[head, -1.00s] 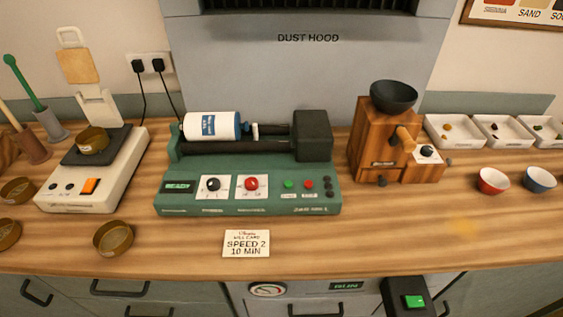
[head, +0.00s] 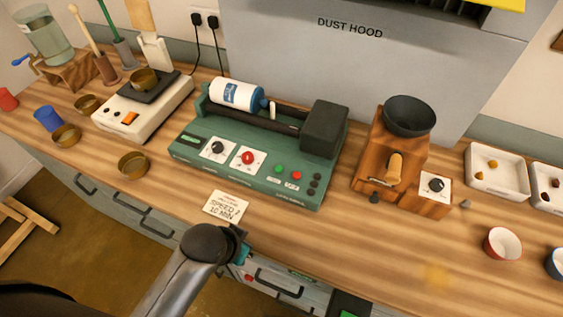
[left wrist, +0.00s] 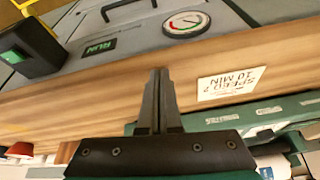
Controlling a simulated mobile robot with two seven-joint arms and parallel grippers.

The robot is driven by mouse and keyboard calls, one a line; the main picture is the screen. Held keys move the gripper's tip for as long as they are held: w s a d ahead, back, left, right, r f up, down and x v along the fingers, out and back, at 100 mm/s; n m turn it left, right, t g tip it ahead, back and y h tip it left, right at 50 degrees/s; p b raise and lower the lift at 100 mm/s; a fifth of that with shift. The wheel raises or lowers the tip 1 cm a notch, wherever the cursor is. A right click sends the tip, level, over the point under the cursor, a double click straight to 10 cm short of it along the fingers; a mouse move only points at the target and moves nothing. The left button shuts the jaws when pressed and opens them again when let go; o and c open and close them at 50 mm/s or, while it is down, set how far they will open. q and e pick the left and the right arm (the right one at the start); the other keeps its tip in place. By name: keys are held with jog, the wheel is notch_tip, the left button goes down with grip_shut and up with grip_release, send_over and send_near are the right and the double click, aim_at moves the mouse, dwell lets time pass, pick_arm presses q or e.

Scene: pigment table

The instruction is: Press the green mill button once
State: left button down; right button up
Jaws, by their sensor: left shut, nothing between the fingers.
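The mill (head: 255,185) has a green base and a white jar (head: 236,95) lying on its rollers. Its green button (head: 279,169) sits on the front panel, just left of a red button (head: 296,175). My left arm comes in from below in the head view, its wrist near the counter's front edge, in front of the card; its fingers are hidden there. In the left wrist view my left gripper (left wrist: 159,74) is shut and empty, apart from the mill, whose green base (left wrist: 285,108) shows at lower right. The green button cannot be made out there. My right gripper is out of view.
A card reading "SPEED 2 10 MIN" (head: 226,207) lies in front of the mill. A wooden grinder (head: 388,160) stands to its right, a cream scale (head: 140,110) to its left. A black box with a green switch (left wrist: 22,52) and a gauge (left wrist: 186,24) are on the cabinet front.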

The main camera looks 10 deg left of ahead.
pick_arm(q)
jog(key=w+r+m, duration=0.1)
jog(key=w, duration=0.1)
jog(key=w+d+r+m+t+h, duration=0.1)
jog(key=w, duration=0.1)
jog(key=w+r+m, duration=0.1)
jog(key=w, duration=0.1)
jog(key=shift+w+d+r+h+p, duration=0.2)
jog(key=shift+w+r+h+p, duration=0.1)
jog(key=shift+p, duration=0.1)
jog(key=w+d+r+m+t+h, duration=0.1)
jog(key=w+d+r+m, duration=0.1)
jog(key=w+r+m, duration=0.15)
notch_tip(320, 180, up, 9)
jog(key=m+t+h+p, duration=0.1)
jog(key=m+h+p, duration=0.15)
jog(key=m, duration=0.35)
send_over(279, 169)
jog(key=a, duration=0.1)
jog(key=shift+s+a+f+y, duration=0.1)
jog(key=shift+s+y, duration=0.15)
jog(key=shift+y, duration=0.1)
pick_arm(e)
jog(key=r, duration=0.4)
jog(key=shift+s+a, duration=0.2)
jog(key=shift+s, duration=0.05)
pick_arm(q)
jog(key=shift+f, duration=0.15)
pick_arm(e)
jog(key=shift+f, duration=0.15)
